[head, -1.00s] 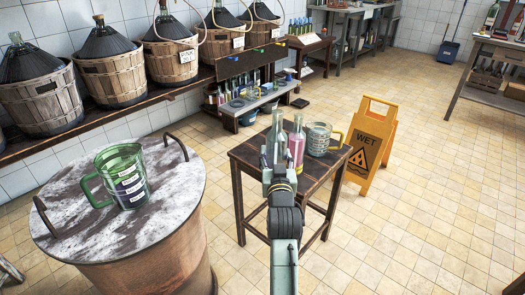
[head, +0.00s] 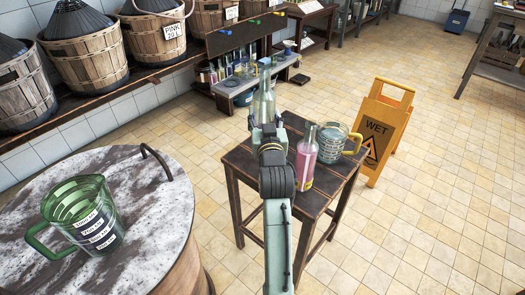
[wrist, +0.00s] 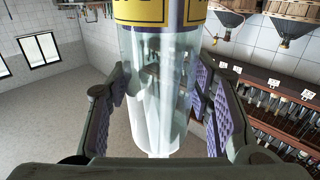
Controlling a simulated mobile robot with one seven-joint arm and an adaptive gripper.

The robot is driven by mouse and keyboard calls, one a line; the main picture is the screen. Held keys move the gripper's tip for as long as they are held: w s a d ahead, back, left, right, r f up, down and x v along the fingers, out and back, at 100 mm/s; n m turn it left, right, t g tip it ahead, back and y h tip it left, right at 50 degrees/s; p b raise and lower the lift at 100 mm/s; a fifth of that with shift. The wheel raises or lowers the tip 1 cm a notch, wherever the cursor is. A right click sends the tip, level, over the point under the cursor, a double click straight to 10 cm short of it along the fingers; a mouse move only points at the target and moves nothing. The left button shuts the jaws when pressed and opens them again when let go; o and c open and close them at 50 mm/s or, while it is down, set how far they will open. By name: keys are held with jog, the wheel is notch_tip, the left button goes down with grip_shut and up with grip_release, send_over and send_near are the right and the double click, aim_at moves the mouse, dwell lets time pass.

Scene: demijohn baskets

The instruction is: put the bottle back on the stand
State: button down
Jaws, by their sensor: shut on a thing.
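A clear glass bottle (head: 264,103) is in my gripper (head: 267,131), upright in the head view, above or at the far left of the dark wooden stool (head: 246,165). In the wrist view the clear bottle (wrist: 150,85) is between the two ribbed finger pads, with a yellow and purple label on it. My gripper is shut on it. My arm hides the stool's near left part, and I cannot tell which piece of furniture is the stand. A low bench (head: 285,62) with several bottles stands behind the stool.
A pink bottle (head: 306,158) and a glass mug with a yellow handle (head: 331,142) stand on the stool. A yellow wet-floor sign (head: 385,125) is to its right. A green jug (head: 88,215) stands on the barrel top (head: 150,205). Floor at right is clear.

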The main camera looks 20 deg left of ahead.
jog(key=shift+w+a, duration=0.25)
jog(key=shift+w, duration=0.35)
notch_tip(320, 180, down, 10)
jog(key=shift+r+p, duration=0.15)
jog(key=shift+p, duration=0.4)
jog(key=shift+f, duration=0.25)
jog(key=c, duration=0.8)
grip_release()
